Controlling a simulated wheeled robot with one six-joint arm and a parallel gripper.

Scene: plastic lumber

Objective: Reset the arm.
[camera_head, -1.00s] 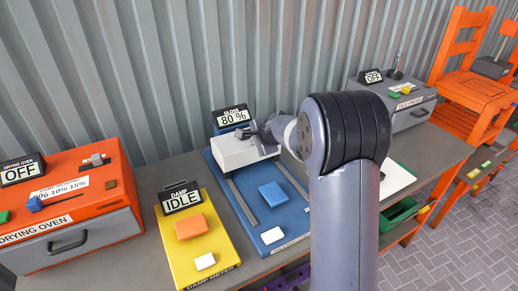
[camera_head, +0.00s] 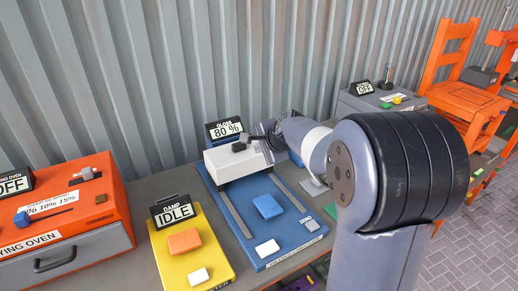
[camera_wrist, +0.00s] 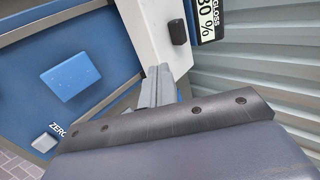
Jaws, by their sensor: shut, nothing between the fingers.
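My arm stands in the front right of the head view and reaches left over the bench. My gripper (camera_head: 268,140) is at the right end of the white block of the blue gloss meter (camera_head: 238,160). In the wrist view my gripper's fingers (camera_wrist: 158,80) are together and empty, close beside the white block (camera_wrist: 150,30) and its dark knob. I cannot tell whether they touch it. The gloss meter's display (camera_head: 227,130) reads 80 %.
A yellow damp meter (camera_head: 210,250) showing IDLE lies left of the gloss meter. An orange drying oven (camera_head: 110,205) marked OFF is farther left. A grey machine (camera_head: 355,103) marked OFF and an orange chair (camera_head: 462,85) are at right. A corrugated wall (camera_head: 170,80) runs behind.

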